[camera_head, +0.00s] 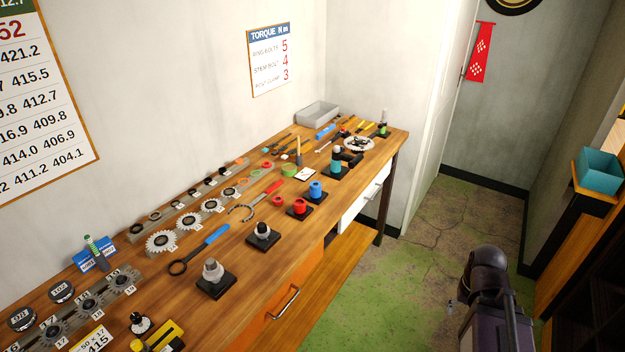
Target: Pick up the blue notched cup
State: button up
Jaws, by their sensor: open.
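A small blue cup-like piece (316,190) stands upright on a black square base on the wooden workbench, right of the middle of its length and near the front edge. It looks like the blue notched cup, but a notch is too small to make out. Nothing holds it. Part of my dark arm (490,300) shows at the lower right, over the floor and well apart from the bench. I cannot make out my gripper's fingers in this view.
Red pieces (299,206) stand just left of the blue one. A red-handled tool (256,201) and grey and black pieces on bases lie further left. Green floor (375,290) in front of the bench is clear.

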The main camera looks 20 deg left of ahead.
aim_at(314, 185)
jog(key=u, duration=0.05)
jog(key=i, duration=1.1)
jog(key=u, duration=0.8)
